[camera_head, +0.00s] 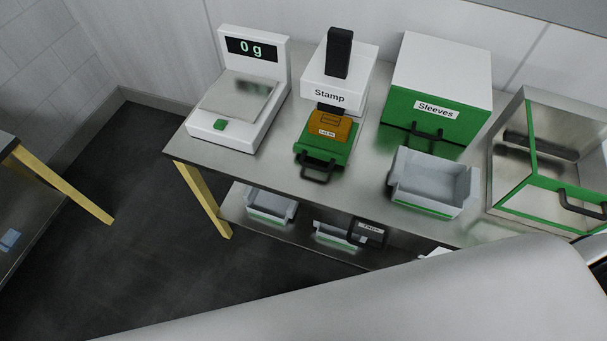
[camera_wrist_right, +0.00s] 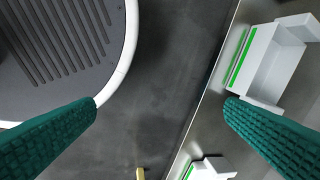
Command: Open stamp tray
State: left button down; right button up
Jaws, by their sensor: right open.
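The stamp machine (camera_head: 346,90) stands on the steel table in the head view, white with a black handle on top and the label "Stamp". Its green tray (camera_head: 336,157) shows at the bottom front, with a black bar handle (camera_head: 317,175) facing the near table edge. An orange-brown labelled block (camera_head: 332,126) sits over the green tray, below the stamp head. I cannot tell how far the tray is drawn out. My left gripper is not in view.
A scale (camera_head: 235,104) reading "0 g" stands left of the stamp. Right of it are the green-fronted Sleeves box (camera_head: 431,85), a grey bin (camera_head: 432,188) and a clear-sided case (camera_head: 545,160). Several bins sit on the lower shelf. A grey bin (camera_wrist_right: 270,62) appears in the wrist view.

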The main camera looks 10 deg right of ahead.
jog(key=w+a+r+n+t+h+b, duration=0.25)
jog(key=w+n, duration=0.35)
jog(key=w, duration=0.3)
jog(key=n+t+h+b, duration=0.6)
jog(key=n+t+b, duration=0.1)
jog(key=n+t, duration=0.25)
send_near(312, 182)
notch_tip(312, 182, up, 3)
jog(key=s, duration=0.1)
jog(key=shift+m+t, duration=0.3)
jog(key=shift+m, duration=0.15)
jog(key=x, duration=1.1)
jog(key=shift+w+a+p, duration=0.15)
jog(key=shift+p, duration=0.2)
